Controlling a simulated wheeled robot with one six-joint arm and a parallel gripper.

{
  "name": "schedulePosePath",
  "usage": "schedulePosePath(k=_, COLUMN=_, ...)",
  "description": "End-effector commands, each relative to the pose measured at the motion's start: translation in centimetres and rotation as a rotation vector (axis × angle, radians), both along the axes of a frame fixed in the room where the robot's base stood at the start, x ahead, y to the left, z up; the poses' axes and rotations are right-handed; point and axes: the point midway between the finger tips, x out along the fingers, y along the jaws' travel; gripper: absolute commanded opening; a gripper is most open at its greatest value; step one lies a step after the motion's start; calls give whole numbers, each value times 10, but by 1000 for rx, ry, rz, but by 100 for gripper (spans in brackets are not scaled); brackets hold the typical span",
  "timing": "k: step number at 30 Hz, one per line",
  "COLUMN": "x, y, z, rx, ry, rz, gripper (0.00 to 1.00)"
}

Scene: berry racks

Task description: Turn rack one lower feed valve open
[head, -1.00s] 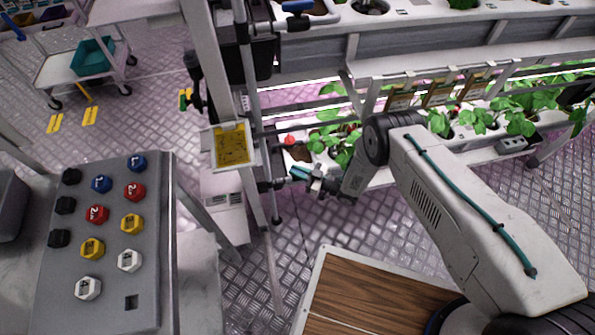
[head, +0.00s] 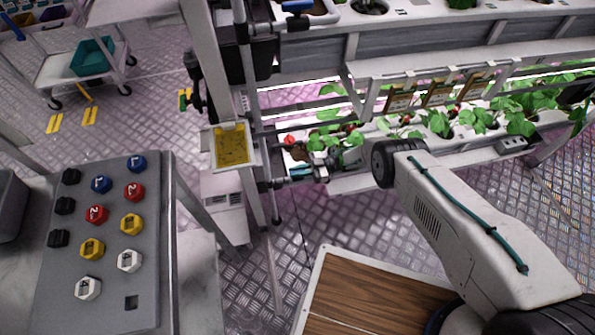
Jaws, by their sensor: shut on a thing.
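The rack's lower feed valve has a small blue handle (head: 299,172) on a dark pipe fitting at the rack's lower left corner. My gripper (head: 312,173) reaches in from the right, low beside the rack, and is shut on the blue handle. The handle now lies close to level, about in line with the short pipe (head: 276,184). The fingertips are small and partly blend with the fitting, so the exact grip is hard to see. An upper valve with a blue handle (head: 297,5) shows at the top of the view.
Green plants (head: 435,123) grow in the rack trays right behind my gripper. A yellow sticky card (head: 232,146) hangs by the post. A grey panel with coloured knobs (head: 112,230) stands at left. A wooden board (head: 365,295) lies below. A cart (head: 62,70) stands far left.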

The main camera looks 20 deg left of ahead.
Motion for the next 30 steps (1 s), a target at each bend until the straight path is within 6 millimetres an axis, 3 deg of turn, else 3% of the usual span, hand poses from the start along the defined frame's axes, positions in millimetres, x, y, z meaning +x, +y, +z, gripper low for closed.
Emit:
schedulePosePath(k=14, x=0, y=0, z=0, rx=1, ry=1, rz=16, gripper=0)
schedulePosePath(k=15, x=0, y=0, z=0, rx=2, ry=1, rz=16, gripper=18)
schedulePosePath(k=17, x=0, y=0, z=0, rx=1, ry=0, rz=15, gripper=35)
schedulePosePath(k=26, x=1, y=-1, z=0, rx=1, ry=0, rz=14, gripper=35)
schedulePosePath(k=30, x=9, y=-13, z=0, rx=2, ry=0, rz=12, gripper=35)
